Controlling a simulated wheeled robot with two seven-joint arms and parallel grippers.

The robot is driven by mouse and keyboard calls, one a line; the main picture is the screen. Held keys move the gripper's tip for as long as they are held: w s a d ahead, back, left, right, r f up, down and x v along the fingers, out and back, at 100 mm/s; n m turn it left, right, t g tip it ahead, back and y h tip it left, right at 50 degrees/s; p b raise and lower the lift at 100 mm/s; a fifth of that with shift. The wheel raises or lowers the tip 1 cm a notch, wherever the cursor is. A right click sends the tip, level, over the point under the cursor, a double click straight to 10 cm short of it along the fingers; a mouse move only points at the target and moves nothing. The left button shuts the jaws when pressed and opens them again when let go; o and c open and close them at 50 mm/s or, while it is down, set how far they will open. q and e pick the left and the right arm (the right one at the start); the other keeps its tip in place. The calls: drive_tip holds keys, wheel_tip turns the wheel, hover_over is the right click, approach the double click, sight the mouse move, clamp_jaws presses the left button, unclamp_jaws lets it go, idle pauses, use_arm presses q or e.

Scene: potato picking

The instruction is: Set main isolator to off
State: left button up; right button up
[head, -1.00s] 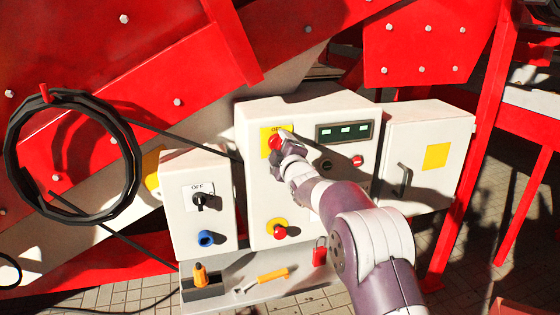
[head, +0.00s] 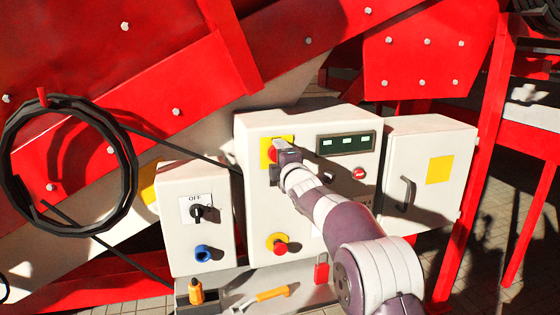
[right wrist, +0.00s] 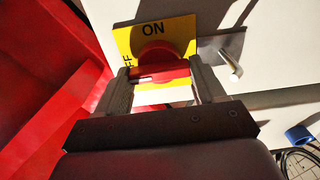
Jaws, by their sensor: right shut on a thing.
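The main isolator is a red rotary handle (right wrist: 158,73) on a yellow plate (right wrist: 180,35) marked ON and, partly hidden, OFF. In the head view the red handle (head: 272,152) sits at the upper left of the middle white cabinet (head: 255,205), mostly behind my gripper. My right gripper (right wrist: 162,84) has one finger on each side of the handle and is shut on it; it also shows in the head view (head: 277,166). The handle's bar lies across the wrist picture, between the fingers. My left gripper is not in view.
A red stop button (head: 280,246) sits lower on the cabinet, below my arm. A left box (head: 180,225) has a black switch (head: 197,212) and blue socket (head: 203,253). A right cabinet (head: 425,175) has a grey handle. A shelf (head: 235,297) holds tools and a red padlock (head: 321,270).

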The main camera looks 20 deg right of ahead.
drive_tip(key=shift+f, duration=0.1)
drive_tip(key=o, duration=1)
drive_tip(key=shift+o, duration=0.2)
drive_tip(key=s+b, duration=0.1)
drive_tip(key=s, duration=1.1)
drive_tip(key=shift+s+d+b, duration=0.2)
drive_tip(key=shift+s+b, duration=0.1)
drive_tip(key=shift+s, duration=0.05)
